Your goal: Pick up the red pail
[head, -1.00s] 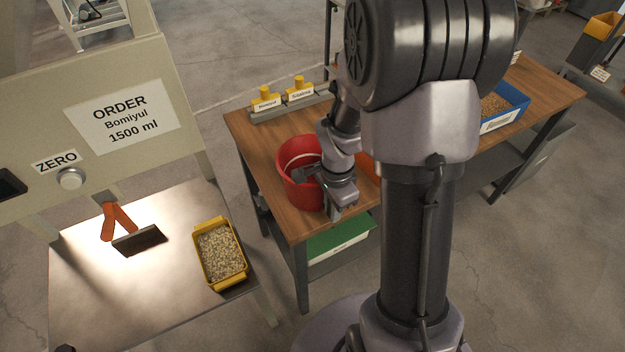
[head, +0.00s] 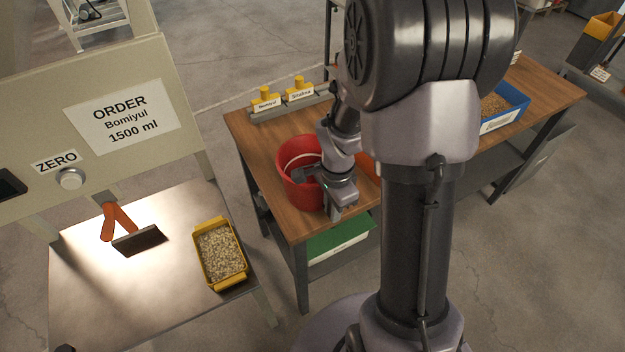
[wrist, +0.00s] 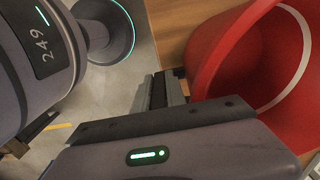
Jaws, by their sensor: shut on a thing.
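The red pail (head: 297,190) stands upright on the wooden table near its left end. It has a pale ring inside and also fills the right side of the wrist view (wrist: 235,75). My gripper (head: 320,190) is at the pail's right side, with one finger over the rim and the other outside. It is shut on the pail's wall. In the wrist view my gripper (wrist: 168,92) shows beside the pail, and the contact itself is partly hidden by the gripper body. The pail rests on the table.
Two yellow-handled labelled pieces (head: 283,95) stand on a rack behind the pail. An orange thing (head: 367,165) sits right of my gripper, partly hidden. A blue bin (head: 507,112) is farther right. A yellow tray of grain (head: 220,253) lies on the metal bench at left.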

